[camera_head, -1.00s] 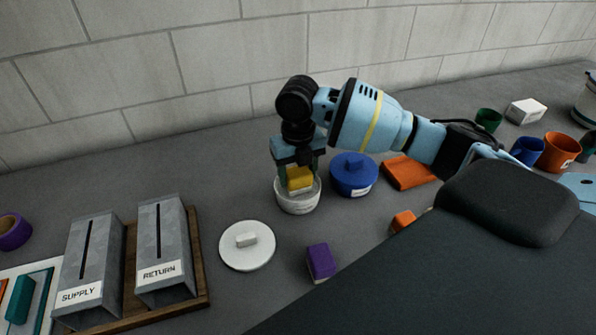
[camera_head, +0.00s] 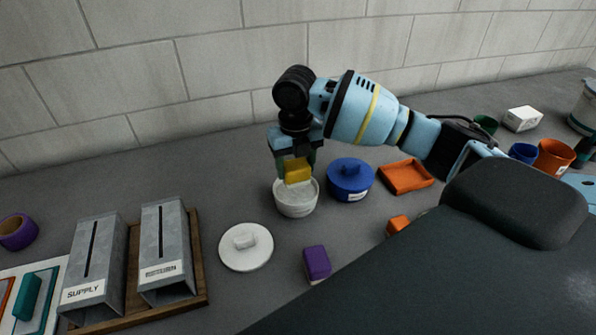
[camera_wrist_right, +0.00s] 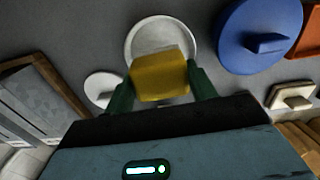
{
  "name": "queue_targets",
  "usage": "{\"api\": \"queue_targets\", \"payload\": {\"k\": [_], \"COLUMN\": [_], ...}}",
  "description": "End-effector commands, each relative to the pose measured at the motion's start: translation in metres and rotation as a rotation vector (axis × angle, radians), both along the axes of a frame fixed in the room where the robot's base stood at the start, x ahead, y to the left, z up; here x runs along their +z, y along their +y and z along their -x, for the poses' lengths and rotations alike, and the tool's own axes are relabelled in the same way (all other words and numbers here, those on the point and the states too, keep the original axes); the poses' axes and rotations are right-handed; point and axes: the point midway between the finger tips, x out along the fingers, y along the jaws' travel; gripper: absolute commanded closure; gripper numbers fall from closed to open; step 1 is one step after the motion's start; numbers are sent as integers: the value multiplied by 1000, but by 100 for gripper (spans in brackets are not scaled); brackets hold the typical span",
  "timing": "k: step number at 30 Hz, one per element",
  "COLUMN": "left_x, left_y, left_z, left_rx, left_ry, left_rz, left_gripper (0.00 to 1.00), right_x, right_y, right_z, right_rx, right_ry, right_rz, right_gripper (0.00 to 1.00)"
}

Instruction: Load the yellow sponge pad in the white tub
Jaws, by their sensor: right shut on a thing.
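The yellow sponge pad (camera_head: 297,170) is held between the fingers of my right gripper (camera_head: 297,174), which is shut on it. The white tub (camera_head: 296,208) stands open on the bench, with the pad above its back rim in the head view. In the right wrist view the pad (camera_wrist_right: 160,75) sits between the two dark green fingers and covers part of the tub (camera_wrist_right: 162,24). The tub's white lid (camera_head: 246,254) lies apart on the bench, to the left and nearer. My left gripper is not in view.
A blue lidded tub (camera_head: 350,183) stands close to the right of the white tub. An orange tray (camera_head: 406,178), purple block (camera_head: 316,263) and orange block (camera_head: 398,225) lie nearby. Grey supply and return chutes (camera_head: 165,250) stand at left. A block wall (camera_head: 200,80) rises behind.

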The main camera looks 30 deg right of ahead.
Motion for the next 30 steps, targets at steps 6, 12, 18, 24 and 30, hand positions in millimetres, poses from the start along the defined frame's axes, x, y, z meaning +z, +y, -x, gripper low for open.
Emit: {"api": "queue_targets", "payload": {"k": [6, 12, 18, 24, 30], "left_x": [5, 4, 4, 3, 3], "left_y": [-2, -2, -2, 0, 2], "left_z": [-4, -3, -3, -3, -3], "left_rx": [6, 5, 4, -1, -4], "left_ry": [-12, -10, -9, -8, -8], "left_rz": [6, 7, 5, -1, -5], "left_gripper": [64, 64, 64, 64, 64], "right_x": [17, 28, 33, 32, 32], "right_y": [0, 0, 0, 0, 0], "right_z": [-1, 0, 0, 0, 0], "right_rx": [0, 1, 1, 1, 1], "right_ry": [-4, -1, -1, -1, -1], "right_rz": [0, 0, -1, -1, 0], "right_gripper": [62, 62, 62, 62, 62]}}
